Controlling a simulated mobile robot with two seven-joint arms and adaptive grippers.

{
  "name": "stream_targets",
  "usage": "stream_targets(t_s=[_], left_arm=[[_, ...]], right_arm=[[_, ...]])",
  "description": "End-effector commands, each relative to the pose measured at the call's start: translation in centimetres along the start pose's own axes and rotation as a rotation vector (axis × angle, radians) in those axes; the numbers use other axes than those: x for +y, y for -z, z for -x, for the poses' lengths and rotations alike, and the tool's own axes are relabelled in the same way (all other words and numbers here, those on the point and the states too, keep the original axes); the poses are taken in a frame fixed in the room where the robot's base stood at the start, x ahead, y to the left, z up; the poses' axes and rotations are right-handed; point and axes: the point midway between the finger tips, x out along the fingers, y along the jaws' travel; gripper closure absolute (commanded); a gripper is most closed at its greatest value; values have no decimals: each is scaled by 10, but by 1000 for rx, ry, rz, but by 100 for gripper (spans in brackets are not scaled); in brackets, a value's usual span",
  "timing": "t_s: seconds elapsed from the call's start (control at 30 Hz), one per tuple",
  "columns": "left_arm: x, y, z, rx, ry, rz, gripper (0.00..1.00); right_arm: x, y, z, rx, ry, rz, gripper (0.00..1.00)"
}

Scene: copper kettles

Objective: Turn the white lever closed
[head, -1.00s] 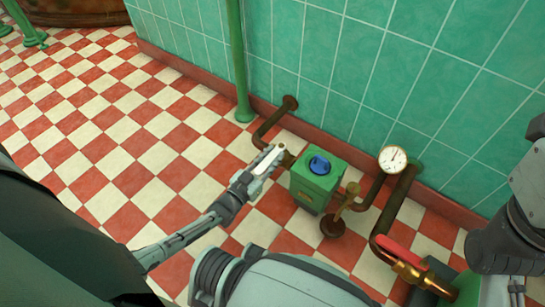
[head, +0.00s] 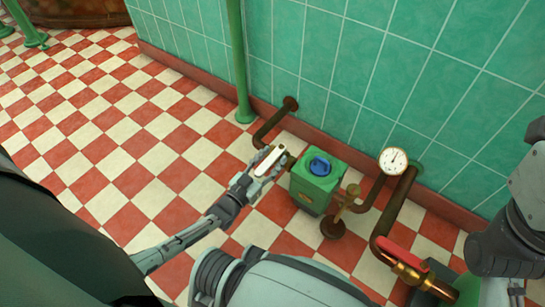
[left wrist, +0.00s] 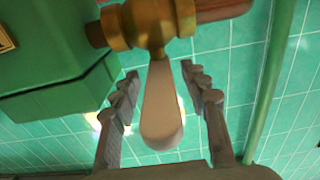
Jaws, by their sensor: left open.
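The white lever (head: 268,162) sits on a brass valve at the left of the green box, sloping down to the left. In the left wrist view the white lever (left wrist: 161,108) hangs from the brass valve body (left wrist: 150,24), its rounded end toward my palm. My left gripper (head: 262,168) is open around the lever; in the left wrist view its two fingers (left wrist: 160,80) stand on either side, with gaps between them and the lever. My right gripper cannot be made out; only part of the right arm shows at the right edge.
A green box (head: 316,183) with a blue knob (head: 319,166) stands just right of the lever. Brown pipes, a gauge (head: 393,160) and a red lever (head: 400,253) lie further right. The green tiled wall (head: 330,70) is behind; checkered floor at left is clear.

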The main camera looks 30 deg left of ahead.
Motion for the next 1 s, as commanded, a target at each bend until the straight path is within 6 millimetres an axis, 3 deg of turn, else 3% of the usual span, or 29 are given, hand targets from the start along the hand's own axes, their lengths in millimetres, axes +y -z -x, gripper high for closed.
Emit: stream_targets(t_s=[0.5, 0.7, 1.0], left_arm=[[0, -1, 99, -3, 0, 0, 55], [0, 0, 113, -1, 1, 0, 55], [0, 0, 114, -1, 1, 0, 55]], right_arm=[[0, 1, -1, 4, 0, 1, 60], [0, 1, -1, 4, -1, 1, 60], [0, 1, -1, 4, -1, 1, 60]])
